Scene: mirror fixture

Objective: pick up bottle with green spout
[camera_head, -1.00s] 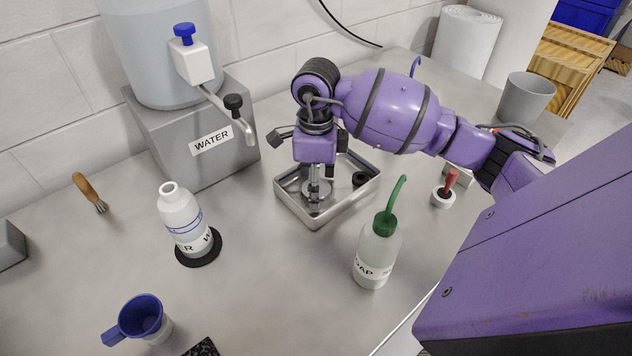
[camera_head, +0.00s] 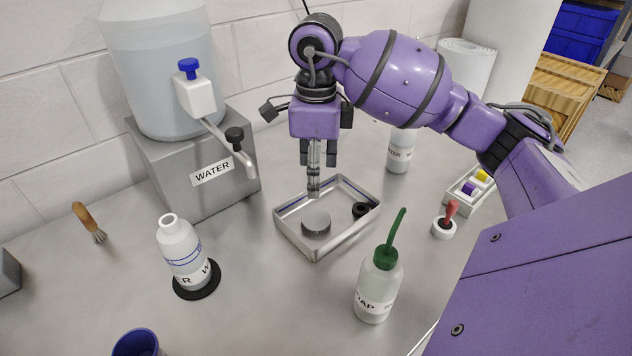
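The bottle with the green spout (camera_head: 376,292) stands upright at the front right. It is translucent, with a green cap and tall curved spout, and a label partly reading "OAP". My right gripper (camera_head: 315,160) is up and left of it in the picture, above a metal tray (camera_head: 285,238), clear of the bottle. A slim silver piece (camera_head: 314,180) shows between its dark fingers; I cannot tell whether they grip it. My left gripper is out of view.
A white bottle (camera_head: 182,250) stands on a black round mat, with a blue cup (camera_head: 137,343) in front. A water dispenser (camera_head: 190,165) is at the back left. A red-handled item (camera_head: 449,215) stands right of the green-spout bottle. The counter between the two bottles is clear.

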